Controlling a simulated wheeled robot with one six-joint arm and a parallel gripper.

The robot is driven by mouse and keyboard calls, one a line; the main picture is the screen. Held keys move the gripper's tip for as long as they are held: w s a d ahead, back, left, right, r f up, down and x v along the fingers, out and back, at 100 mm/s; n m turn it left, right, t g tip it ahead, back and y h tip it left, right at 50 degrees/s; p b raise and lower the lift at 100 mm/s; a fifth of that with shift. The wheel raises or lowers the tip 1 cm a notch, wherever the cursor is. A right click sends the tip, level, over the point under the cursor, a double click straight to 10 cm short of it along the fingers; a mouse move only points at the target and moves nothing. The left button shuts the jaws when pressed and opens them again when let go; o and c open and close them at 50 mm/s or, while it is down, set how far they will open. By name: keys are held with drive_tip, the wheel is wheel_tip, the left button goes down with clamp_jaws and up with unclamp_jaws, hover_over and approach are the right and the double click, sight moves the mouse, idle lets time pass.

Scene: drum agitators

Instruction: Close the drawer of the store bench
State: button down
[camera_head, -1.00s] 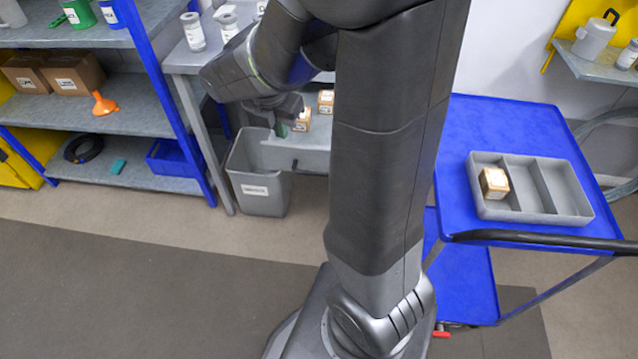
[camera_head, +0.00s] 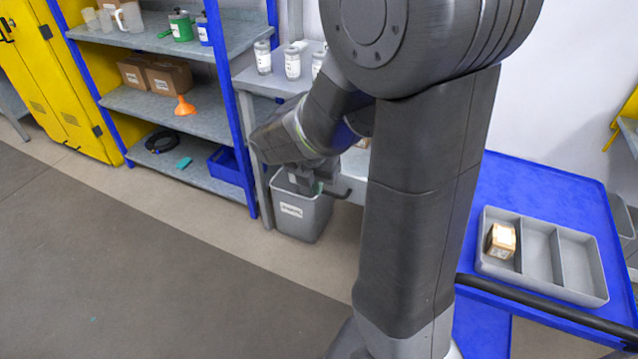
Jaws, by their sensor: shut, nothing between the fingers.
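The store bench (camera_head: 262,82) stands behind my arm, with a grey top and grey legs. Its drawer (camera_head: 349,184) shows only as a small grey piece just right of my gripper, below the bench top. My arm hides most of the drawer, so how far out it stands is hard to tell. A bit of a tan box (camera_head: 364,143) shows above it beside my arm. My gripper (camera_head: 316,188) is shut and empty, pointing down close to the drawer's left front. Whether it touches the drawer cannot be told.
A grey bin (camera_head: 296,222) stands on the floor just below my gripper. A blue-framed shelf (camera_head: 212,98) is to the left. A blue trolley (camera_head: 533,178) with a grey divided tray (camera_head: 548,288) is at the right.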

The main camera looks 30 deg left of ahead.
sight(325, 192)
drive_tip(key=shift+w+a+f, duration=0.1)
drive_tip(key=shift+w+f, duration=0.8)
drive_tip(key=shift+f, duration=0.35)
drive_tip(key=shift+w+a+f, duration=0.15)
drive_tip(key=shift+w+f, duration=0.75)
drive_tip(key=shift+f, duration=0.3)
drive_tip(key=shift+w+a+f, duration=0.1)
drive_tip(key=shift+w+f, duration=0.8)
drive_tip(key=shift+f, duration=0.35)
drive_tip(key=w+a+p, duration=0.1)
drive_tip(key=w+p, duration=0.2)
drive_tip(key=w, duration=0.6)
drive_tip(key=w+a+p, duration=0.1)
drive_tip(key=w+p, duration=0.2)
drive_tip(key=w, duration=0.6)
drive_tip(key=w+a+p, duration=0.1)
drive_tip(key=w+p, duration=0.1)
drive_tip(key=w, duration=0.7)
drive_tip(key=shift+w+p, duration=0.1)
drive_tip(key=shift+p, duration=0.3)
drive_tip(key=shift+w+r, duration=0.1)
drive_tip(key=shift+r, duration=0.1)
drive_tip(key=shift+a, duration=0.1)
